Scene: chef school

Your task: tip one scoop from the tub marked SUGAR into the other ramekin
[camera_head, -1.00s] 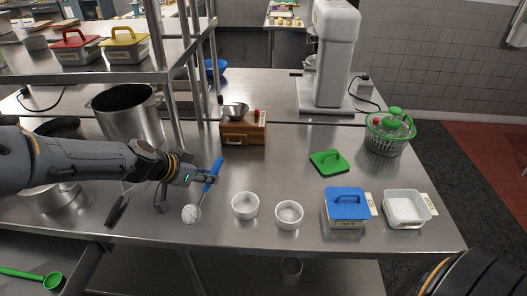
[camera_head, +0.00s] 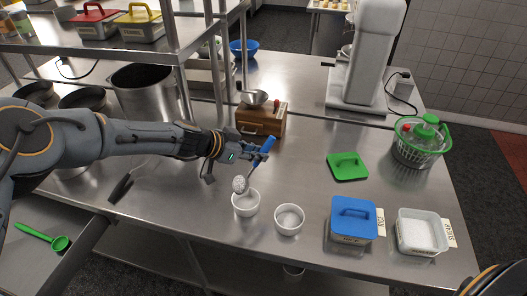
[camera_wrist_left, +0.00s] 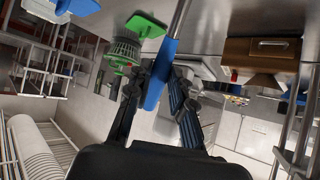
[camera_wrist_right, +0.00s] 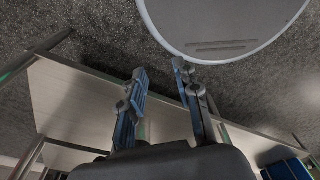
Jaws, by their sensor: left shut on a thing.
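My left gripper (camera_head: 255,153) is shut on the blue handle of a scoop (camera_head: 268,144). The handle also shows between the fingers in the left wrist view (camera_wrist_left: 160,75). The scoop's bowl, with white grains in it, is over the left white ramekin (camera_head: 245,206) and hides part of its inside. The right white ramekin (camera_head: 289,220) stands beside it and looks empty. The open tub (camera_head: 423,248) marked SUGAR holds white grains at the right. My right gripper (camera_wrist_right: 160,72) is open and empty in the right wrist view, away from these things.
A tub with a blue lid (camera_head: 353,217) stands between the right ramekin and the sugar tub. A green lid (camera_head: 347,166) lies behind it. A wooden box (camera_head: 262,121) with a metal bowl stands behind my left gripper. A green salad spinner (camera_head: 420,143) and a mixer (camera_head: 358,60) stand farther back.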

